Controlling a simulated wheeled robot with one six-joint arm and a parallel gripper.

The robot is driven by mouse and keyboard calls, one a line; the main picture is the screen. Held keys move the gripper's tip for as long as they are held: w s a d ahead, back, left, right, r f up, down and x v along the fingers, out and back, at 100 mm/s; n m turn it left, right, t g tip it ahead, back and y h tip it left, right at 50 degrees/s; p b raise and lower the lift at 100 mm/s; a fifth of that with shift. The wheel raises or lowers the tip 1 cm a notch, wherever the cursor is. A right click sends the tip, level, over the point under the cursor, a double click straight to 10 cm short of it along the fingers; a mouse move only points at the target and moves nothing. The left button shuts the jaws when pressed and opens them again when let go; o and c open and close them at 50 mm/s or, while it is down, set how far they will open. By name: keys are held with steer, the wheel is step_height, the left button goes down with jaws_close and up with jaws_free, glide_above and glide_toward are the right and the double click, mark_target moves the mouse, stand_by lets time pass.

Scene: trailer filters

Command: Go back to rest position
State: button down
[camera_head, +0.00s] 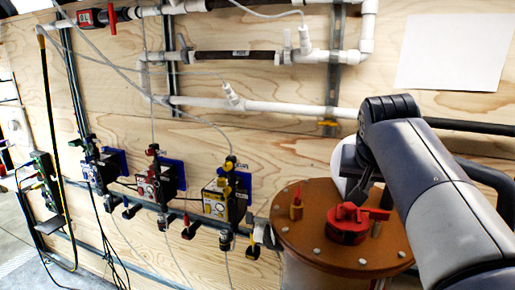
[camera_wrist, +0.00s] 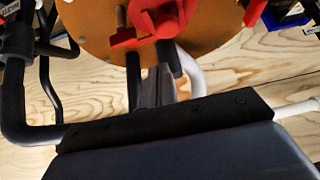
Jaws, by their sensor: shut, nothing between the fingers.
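My gripper (camera_head: 361,190) is small and dark in the head view, just above and behind the red valve handle (camera_head: 347,222) on the brown round lid (camera_head: 300,240) of a tank. It is shut with nothing held. Whether it touches the handle I cannot tell. My grey arm comes in from the right edge and hides part of the lid's right side. In the wrist view, the red handle (camera_wrist: 160,17) and brown lid (camera_wrist: 92,25) show at the top.
A plywood wall (camera_head: 270,85) carries white pipes (camera_head: 270,106) and several valve and gauge units (camera_head: 215,200) left of the tank. A white sheet (camera_head: 455,50) is on the wall at upper right. Thin cables hang at left. A dark pipe (camera_head: 470,126) runs behind my arm.

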steer(key=p+x, duration=0.1)
steer(key=x, duration=0.9)
steer(key=shift+w+d+f, duration=0.15)
steer(key=shift+w, duration=0.05)
steer(key=shift+s+a+f, duration=0.1)
steer(key=shift+s+a, duration=0.1)
steer(key=shift+a, duration=0.2)
